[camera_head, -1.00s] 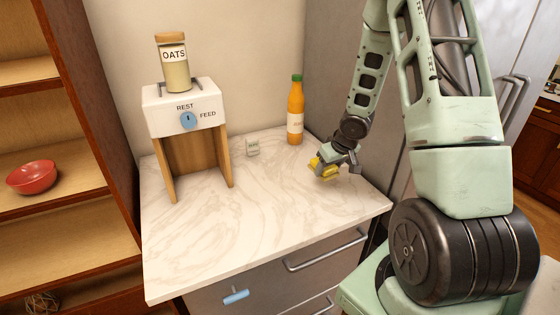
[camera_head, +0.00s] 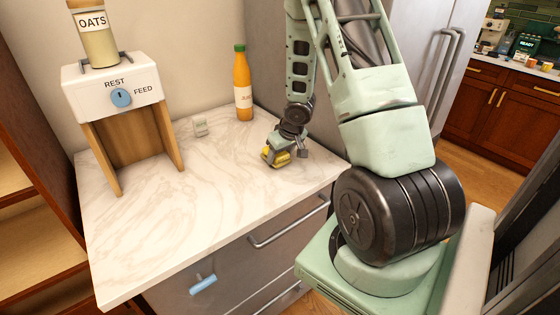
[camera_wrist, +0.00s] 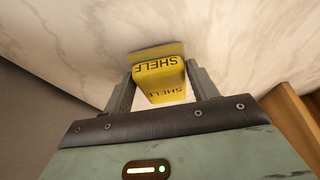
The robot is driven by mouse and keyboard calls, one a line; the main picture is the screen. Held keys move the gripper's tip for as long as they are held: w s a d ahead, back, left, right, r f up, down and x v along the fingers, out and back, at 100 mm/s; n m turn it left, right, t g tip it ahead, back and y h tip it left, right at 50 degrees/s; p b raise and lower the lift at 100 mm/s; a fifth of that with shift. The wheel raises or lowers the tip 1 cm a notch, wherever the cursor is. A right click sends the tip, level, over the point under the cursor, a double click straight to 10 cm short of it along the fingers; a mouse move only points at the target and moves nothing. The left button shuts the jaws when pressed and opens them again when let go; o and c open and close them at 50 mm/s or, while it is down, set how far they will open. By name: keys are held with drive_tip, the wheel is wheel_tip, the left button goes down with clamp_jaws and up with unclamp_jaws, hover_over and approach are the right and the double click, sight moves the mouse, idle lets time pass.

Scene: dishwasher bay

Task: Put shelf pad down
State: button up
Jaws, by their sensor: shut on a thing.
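The yellow shelf pad (camera_wrist: 160,80), marked SHELF, sits between the two fingers of my gripper (camera_wrist: 161,88) in the wrist view. My gripper is shut on it. In the head view the yellow pad (camera_head: 274,156) shows at the end of my arm, low over the right part of the marble counter (camera_head: 200,215). My gripper (camera_head: 281,149) partly covers it there. I cannot tell whether the pad touches the counter.
A REST/FEED dispenser (camera_head: 112,92) with an oats jar (camera_head: 93,38) stands at the left. The counter's front middle is clear.

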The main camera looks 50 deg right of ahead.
drive_tip(key=shift+f, duration=0.5)
drive_tip(key=o, duration=0.9)
